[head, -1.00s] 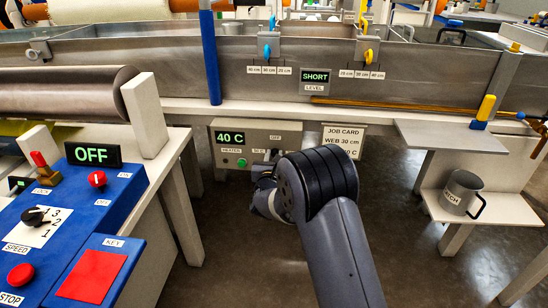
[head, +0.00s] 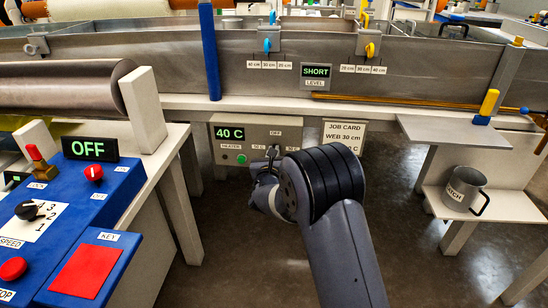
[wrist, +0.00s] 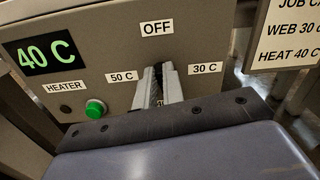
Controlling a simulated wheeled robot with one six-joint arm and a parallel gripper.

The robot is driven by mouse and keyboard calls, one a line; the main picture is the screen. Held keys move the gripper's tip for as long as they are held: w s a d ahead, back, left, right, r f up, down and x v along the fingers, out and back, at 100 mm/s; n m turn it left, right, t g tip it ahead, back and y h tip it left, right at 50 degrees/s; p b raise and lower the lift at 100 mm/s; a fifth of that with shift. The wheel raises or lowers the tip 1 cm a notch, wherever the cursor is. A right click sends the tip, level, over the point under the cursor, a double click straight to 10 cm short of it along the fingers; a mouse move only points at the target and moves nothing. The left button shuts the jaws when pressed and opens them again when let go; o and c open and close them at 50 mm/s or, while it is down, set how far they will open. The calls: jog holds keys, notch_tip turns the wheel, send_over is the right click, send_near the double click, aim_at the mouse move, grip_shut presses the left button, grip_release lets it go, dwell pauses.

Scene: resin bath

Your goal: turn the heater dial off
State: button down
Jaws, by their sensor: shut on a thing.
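The heater box (head: 205,134) hangs under the bath, with a green "40 C" display (head: 230,134) and a green button (head: 241,159). In the wrist view the box's face (wrist: 105,72) carries "OFF" at the top, "50 C" at left and "30 C" at right. The dark dial (wrist: 157,72) shows as a narrow strip between these labels. My gripper (wrist: 158,85) is shut on the dial, one finger on each side. Its fingers hide most of the dial, so its exact setting is unclear. In the head view my gripper (head: 271,156) is small against the box.
A job card (head: 343,136) hangs just right of the box. A blue control console (head: 120,190) and a roller (head: 60,92) stand at left. A grey jug (head: 462,189) sits on a low shelf (head: 515,208) at right. Open floor lies below the box.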

jog(key=shift+d+f+n+p, duration=0.15)
jog(key=shift+f+n, duration=0.25)
jog(key=shift+n, duration=5.25)
jog(key=shift+a+f+n+p, duration=0.1)
jog(key=shift+f+n+p, duration=0.25)
jog(key=shift+n, duration=5.35)
jog(key=shift+d+f+n+p, duration=0.1)
jog(key=shift+f+n, duration=0.35)
jog(key=shift+n, duration=5.2)
jog(key=c, duration=1.5)
grip_release()
jog(key=shift+s, duration=0.15)
